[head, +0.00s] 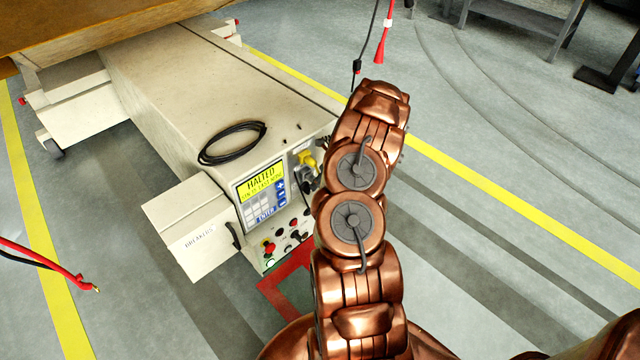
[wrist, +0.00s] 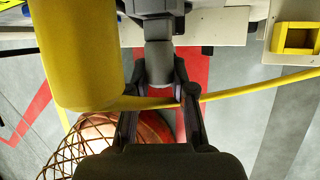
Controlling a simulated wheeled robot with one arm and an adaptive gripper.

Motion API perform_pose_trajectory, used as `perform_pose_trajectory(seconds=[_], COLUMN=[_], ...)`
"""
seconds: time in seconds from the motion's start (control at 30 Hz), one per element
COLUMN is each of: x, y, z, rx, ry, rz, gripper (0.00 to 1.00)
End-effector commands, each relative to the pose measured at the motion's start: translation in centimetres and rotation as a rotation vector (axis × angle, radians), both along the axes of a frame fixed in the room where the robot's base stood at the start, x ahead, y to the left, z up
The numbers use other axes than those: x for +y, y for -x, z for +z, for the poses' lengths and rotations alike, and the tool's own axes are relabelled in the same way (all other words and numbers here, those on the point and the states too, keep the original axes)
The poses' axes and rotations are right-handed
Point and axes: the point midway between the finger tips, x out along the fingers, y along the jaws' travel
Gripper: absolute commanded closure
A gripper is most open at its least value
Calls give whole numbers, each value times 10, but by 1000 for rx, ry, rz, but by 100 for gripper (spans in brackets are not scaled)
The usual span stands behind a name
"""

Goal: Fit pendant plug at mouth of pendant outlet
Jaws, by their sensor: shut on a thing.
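My gripper (wrist: 165,92) is shut on a grey blocky plug (wrist: 159,62), which I take to be the pendant plug. The plug points up the wrist view toward a dark grey housing (wrist: 155,7) on the carrier's panel, likely the pendant outlet. Plug and housing look in line and very close; I cannot tell whether they touch or how deep the plug sits. In the head view my copper arm hides most of the gripper and the outlet.
A big yellow cylinder (wrist: 75,50) stands close left of the plug, and a yellow cable (wrist: 250,89) crosses by my fingers. The pale carrier (head: 205,75) has a lit HALTED screen (head: 260,185) and a breakers box (head: 195,232). A red-black cable (head: 50,267) hangs at left.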

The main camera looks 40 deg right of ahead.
Motion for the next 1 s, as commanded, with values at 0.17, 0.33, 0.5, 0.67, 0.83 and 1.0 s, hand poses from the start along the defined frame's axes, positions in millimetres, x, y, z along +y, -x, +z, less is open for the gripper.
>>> perform_pose_trajectory(seconds=[0.17,0.33,0.5,0.67,0.83,1.0], x=[0,0,0,1,1,0], y=[-4,-7,-11,-13,-17,-17], z=[1,1,1,0,0,-1], rx=[-1,-1,0,1,2,1], ry=[0,0,0,-1,-1,-1], rz=[0,0,-1,0,0,0], gripper=[100,100,100,100,100,100])
